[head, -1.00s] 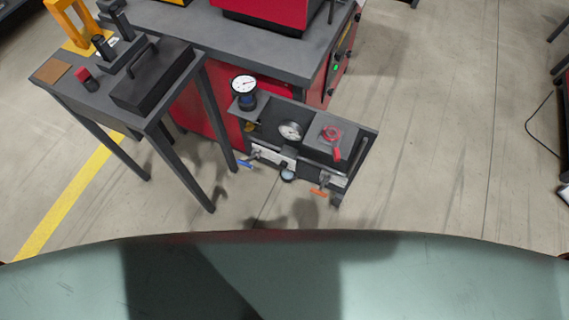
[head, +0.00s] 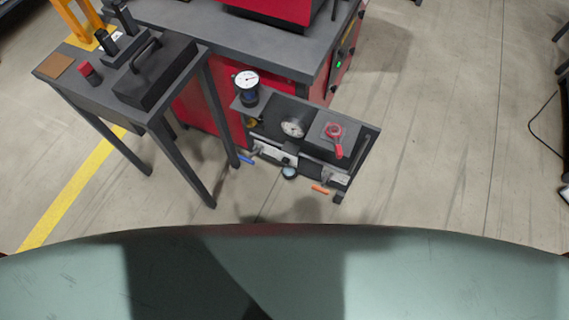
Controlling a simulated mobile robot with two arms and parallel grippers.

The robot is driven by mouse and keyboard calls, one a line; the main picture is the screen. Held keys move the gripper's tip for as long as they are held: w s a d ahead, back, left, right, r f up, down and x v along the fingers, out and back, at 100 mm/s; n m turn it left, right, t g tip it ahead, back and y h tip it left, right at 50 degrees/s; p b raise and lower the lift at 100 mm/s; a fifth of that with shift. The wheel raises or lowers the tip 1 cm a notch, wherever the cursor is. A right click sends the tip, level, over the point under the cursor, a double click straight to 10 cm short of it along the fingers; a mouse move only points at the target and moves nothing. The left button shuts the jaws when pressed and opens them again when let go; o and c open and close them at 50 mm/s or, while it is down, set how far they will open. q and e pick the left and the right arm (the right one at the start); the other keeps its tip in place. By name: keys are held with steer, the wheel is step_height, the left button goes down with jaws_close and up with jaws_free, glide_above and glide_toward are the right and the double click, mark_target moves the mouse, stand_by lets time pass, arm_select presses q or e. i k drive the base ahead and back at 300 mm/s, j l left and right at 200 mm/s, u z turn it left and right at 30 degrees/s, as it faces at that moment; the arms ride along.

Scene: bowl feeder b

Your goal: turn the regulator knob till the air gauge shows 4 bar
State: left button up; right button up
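A panel (head: 366,150) with fittings is mounted low on the side of the red machine. A white-faced gauge (head: 247,80) stands at its upper left on a dark blue and black body (head: 249,98), which may be the regulator knob. A second round gauge (head: 293,127) sits in the panel's middle. Both needle readings are too small to tell. A red handle (head: 335,132) sits on a grey box at the right. I cannot tell for certain which gauge is the air gauge. Neither of my grippers is in view.
A blue lever (head: 246,160) and an orange lever (head: 320,189) stick out at the panel's lower edge. A dark side table (head: 72,84) with a handled black block (head: 152,72) stands left of the panel. The floor (head: 430,150) to the right is clear.

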mark_target(286, 161)
steer(key=k+j, duration=0.1)
steer(key=j, duration=0.35)
steer(key=k+j+u, duration=0.1)
steer(key=j, duration=0.35)
steer(key=k+j, duration=0.15)
steer(key=j, duration=0.3)
steer(key=k+j+u, duration=0.1)
steer(key=j, duration=0.35)
